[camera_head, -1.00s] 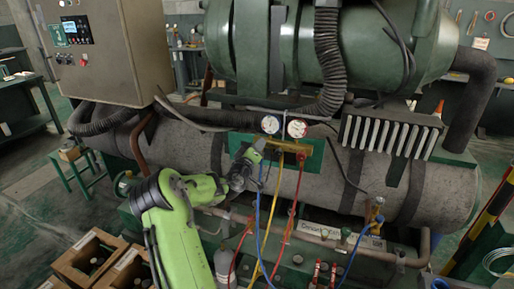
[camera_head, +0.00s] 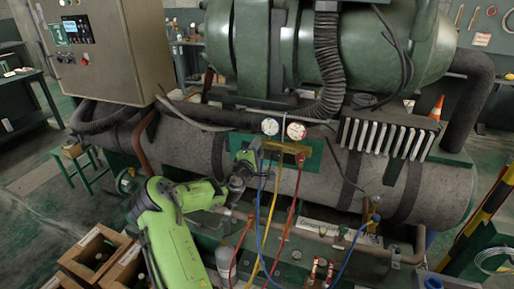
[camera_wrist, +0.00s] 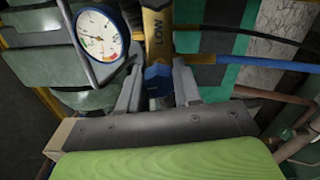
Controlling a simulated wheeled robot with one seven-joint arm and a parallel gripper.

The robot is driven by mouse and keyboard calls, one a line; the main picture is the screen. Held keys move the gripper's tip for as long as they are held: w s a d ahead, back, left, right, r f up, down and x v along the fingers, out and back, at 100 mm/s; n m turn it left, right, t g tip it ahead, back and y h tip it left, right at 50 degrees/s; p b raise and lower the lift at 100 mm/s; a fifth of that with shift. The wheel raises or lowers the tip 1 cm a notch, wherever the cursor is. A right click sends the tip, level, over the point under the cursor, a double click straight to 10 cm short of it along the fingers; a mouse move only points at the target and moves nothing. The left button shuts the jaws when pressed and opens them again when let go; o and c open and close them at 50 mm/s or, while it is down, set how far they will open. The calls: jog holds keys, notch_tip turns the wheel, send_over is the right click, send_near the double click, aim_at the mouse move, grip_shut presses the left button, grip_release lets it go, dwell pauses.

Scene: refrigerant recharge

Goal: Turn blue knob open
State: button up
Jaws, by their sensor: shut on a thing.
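The blue knob (camera_wrist: 158,80) sits at the lower end of the brass manifold body marked LOW (camera_wrist: 158,35) in the wrist view. My gripper (camera_wrist: 158,92) has one finger on each side of the blue knob and is shut on it. In the head view my gripper (camera_head: 248,158) is at the left end of the gauge manifold (camera_head: 280,147), and there the knob is hidden by it. A white dial gauge (camera_wrist: 100,36) is just left of the knob in the wrist view.
Two gauges stand above the manifold, the left one (camera_head: 270,126) and the right one (camera_head: 296,131). Blue (camera_head: 262,215), yellow (camera_head: 270,222) and red (camera_head: 291,215) hoses hang below it. A large grey horizontal cylinder (camera_head: 330,178) lies behind. Wooden crates (camera_head: 95,252) stand at the lower left.

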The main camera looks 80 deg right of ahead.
jog(key=shift+w+n, duration=0.1)
jog(key=shift+n, duration=0.2)
dwell(0.4)
jog(key=o, duration=1)
jog(key=shift+o, duration=0.2)
jog(key=w+a+b, duration=0.1)
jog(key=a+b, duration=0.1)
jog(key=a, duration=1.3)
jog(key=shift+w+a, duration=0.2)
jog(key=shift+a, duration=0.2)
